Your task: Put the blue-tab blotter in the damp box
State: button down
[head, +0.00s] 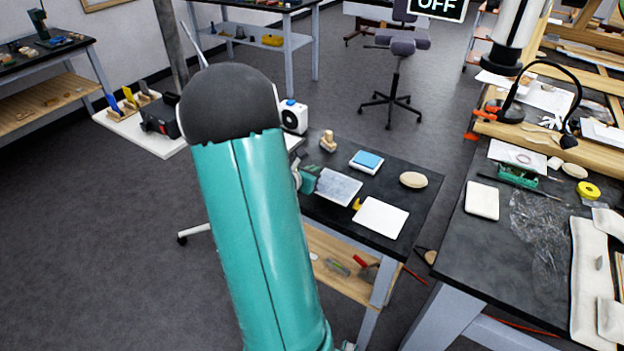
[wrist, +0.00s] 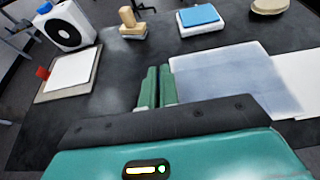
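My gripper (wrist: 158,68) is low over the dark table, its green fingers close together. I see nothing between them, though their tips may hide something thin. A translucent grey-blue sheet or flat lid (wrist: 225,75) lies right beside the fingers; it also shows in the head view (head: 338,187). I cannot tell whether the fingers touch it. A white square with a yellow tab (head: 381,218) lies to its right. A white square with a red tab (wrist: 70,72) lies on a board at left in the wrist view. I cannot make out a blue tab or surely identify the damp box.
A white tray with a blue pad (head: 367,162), a wooden stamp-like block (head: 328,142) and a beige oval (head: 413,180) stand along the table's back. A white fan-like device (wrist: 65,25) stands at back left. A cluttered bench (head: 500,250) is at right.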

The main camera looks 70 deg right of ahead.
jog(key=shift+d+f, duration=0.35)
jog(key=shift+f, duration=0.1)
jog(key=shift+w+f, duration=0.1)
jog(key=shift+f, duration=1.45)
jog(key=shift+f, duration=0.15)
jog(key=c, duration=1.6)
grip_release()
jog(key=shift+c, duration=0.2)
